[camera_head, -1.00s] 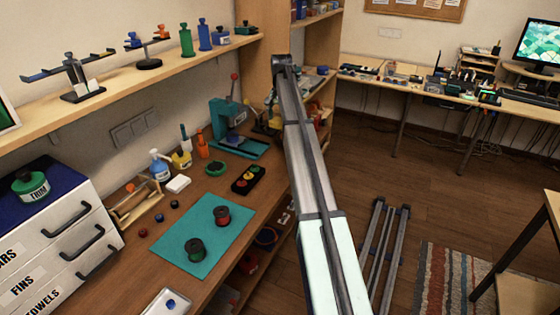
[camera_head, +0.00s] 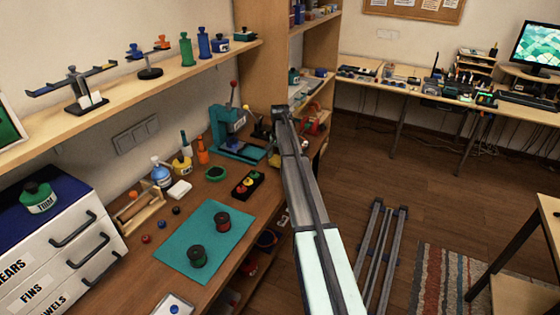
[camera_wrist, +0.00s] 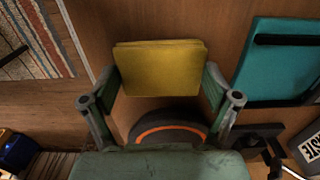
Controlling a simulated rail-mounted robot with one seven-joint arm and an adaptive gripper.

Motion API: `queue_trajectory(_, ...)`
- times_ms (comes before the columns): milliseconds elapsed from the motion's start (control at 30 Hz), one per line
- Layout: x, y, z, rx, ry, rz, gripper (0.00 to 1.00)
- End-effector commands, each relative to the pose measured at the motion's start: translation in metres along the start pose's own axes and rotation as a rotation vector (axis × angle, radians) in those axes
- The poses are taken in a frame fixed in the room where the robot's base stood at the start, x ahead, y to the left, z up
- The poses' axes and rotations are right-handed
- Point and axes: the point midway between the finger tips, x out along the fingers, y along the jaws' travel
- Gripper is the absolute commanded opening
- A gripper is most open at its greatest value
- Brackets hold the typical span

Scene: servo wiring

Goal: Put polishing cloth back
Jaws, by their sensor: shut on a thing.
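A folded yellow cloth (camera_wrist: 160,68), which looks like the polishing cloth, sits between the two fingers of my gripper (camera_wrist: 161,80) in the wrist view. The fingers press on its left and right edges and hold it. The cloth lies flat to the camera, over brown wood; I cannot tell how high above the surface it is.
A dark round thing with an orange ring (camera_wrist: 168,130) shows just below the cloth in the wrist view. A teal base (camera_wrist: 280,65) is at its right. In the head view, a teal press (camera_head: 230,130) stands on the workbench beside a tray of colored buttons (camera_head: 248,184).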

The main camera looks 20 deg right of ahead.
Motion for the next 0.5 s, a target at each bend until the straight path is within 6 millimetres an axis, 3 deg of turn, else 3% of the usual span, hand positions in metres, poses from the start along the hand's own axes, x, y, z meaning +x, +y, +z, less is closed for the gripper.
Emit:
queue_trajectory(133,0.014,0.0,0.0,0.0,-0.001,0.0,0.55)
queue_trajectory(500,0.019,0.0,0.0,0.0,0.0,0.0,0.55)
